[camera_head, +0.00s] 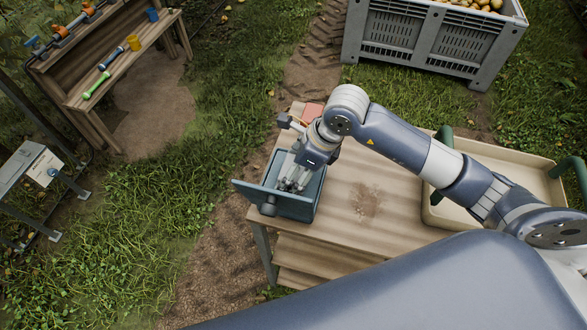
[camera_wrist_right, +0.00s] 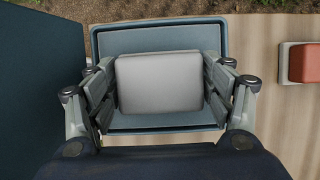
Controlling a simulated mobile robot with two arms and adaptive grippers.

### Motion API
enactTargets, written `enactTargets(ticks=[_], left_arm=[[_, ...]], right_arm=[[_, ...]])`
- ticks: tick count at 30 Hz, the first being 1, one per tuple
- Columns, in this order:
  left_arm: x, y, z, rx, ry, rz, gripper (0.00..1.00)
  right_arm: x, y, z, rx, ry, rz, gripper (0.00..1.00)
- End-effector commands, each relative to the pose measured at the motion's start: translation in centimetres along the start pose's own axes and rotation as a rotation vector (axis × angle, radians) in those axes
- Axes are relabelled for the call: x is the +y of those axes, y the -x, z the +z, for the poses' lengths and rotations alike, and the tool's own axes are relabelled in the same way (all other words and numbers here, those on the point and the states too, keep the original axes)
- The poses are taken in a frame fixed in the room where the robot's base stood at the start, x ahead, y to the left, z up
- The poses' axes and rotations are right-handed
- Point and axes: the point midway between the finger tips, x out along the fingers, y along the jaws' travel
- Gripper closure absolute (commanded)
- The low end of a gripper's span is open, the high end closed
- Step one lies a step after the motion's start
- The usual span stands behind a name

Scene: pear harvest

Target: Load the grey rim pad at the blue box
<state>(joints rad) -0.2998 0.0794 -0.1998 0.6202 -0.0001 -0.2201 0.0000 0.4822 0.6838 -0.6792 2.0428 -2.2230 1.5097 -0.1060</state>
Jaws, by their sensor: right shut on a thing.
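The blue box (camera_head: 290,207) stands open on the left end of the wooden table, its lid (camera_head: 258,198) folded out to the left. In the right wrist view the box (camera_wrist_right: 160,28) lies beneath my right gripper (camera_wrist_right: 160,88). That gripper is shut on the grey rim pad (camera_wrist_right: 159,82), with one finger along each side of it. The pad is level and over the box's opening; I cannot tell how deep it sits. In the head view the right gripper (camera_head: 291,185) hides the pad. My left gripper is not in view.
A red block on a pale base (camera_wrist_right: 302,62) lies right of the box. A beige tray (camera_head: 500,215) with green handles is on the table's right. A grey crate of pears (camera_head: 430,45) stands behind. A tool bench (camera_head: 110,75) is at upper left.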

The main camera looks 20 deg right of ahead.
Motion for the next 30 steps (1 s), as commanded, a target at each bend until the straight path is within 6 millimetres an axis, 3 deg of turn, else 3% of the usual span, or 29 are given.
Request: enactTargets(ticks=[19, 30], left_arm=[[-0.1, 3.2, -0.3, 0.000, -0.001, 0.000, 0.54], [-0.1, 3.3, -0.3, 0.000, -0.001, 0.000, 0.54]], right_arm=[[-0.1, 5.2, 2.2, -0.004, 0.001, -0.003, 0.45], [0.0, 5.5, 2.3, -0.003, 0.000, -0.002, 0.45]])
